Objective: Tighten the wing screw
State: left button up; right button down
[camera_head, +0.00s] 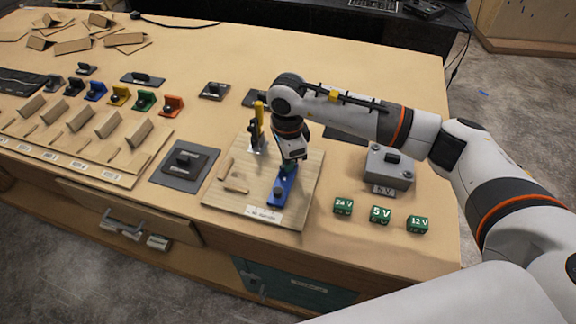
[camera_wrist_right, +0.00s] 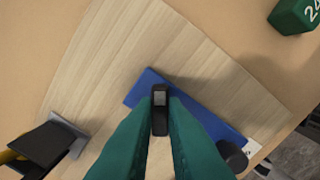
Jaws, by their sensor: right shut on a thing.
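My right gripper (camera_head: 290,168) points down over a blue block (camera_head: 283,192) on a light wooden board (camera_head: 310,172). In the right wrist view, its teal fingers (camera_wrist_right: 160,122) are shut on a small black upright piece (camera_wrist_right: 160,97), which appears to be the wing screw. This piece stands over the blue block (camera_wrist_right: 210,121), and its lower end is hidden by the fingers. A separate dark round knob (camera_wrist_right: 233,156) sits at one end of the blue block. My left gripper is not in view.
A yellow-and-black upright clamp (camera_head: 257,128) stands on the board behind the gripper. Wooden pieces (camera_head: 234,183) lie to the left. Green cubes marked 24 V (camera_head: 343,206), 5 V (camera_head: 380,215) and 12 V (camera_head: 418,224) and a grey box (camera_head: 388,168) are to the right.

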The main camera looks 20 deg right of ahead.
jog(key=m+b, duration=0.3)
jog(key=shift+w+m, duration=0.15)
jog(key=shift+m, duration=0.25)
jog(key=m+b, duration=0.2)
jog(key=m, duration=0.1)
jog(key=shift+m+b, duration=0.3)
jog(key=m+b, duration=0.2)
jog(key=m, duration=0.2)
jog(key=shift+r+b, duration=0.15)
jog(key=shift+b, duration=0.15)
jog(key=shift+r+m+b, duration=0.1)
jog(key=shift+m+b, duration=0.55)
jog(key=shift+m, duration=0.95)
jog(key=c, duration=1.5)
grip_release()
jog(key=shift+o, duration=0.2)
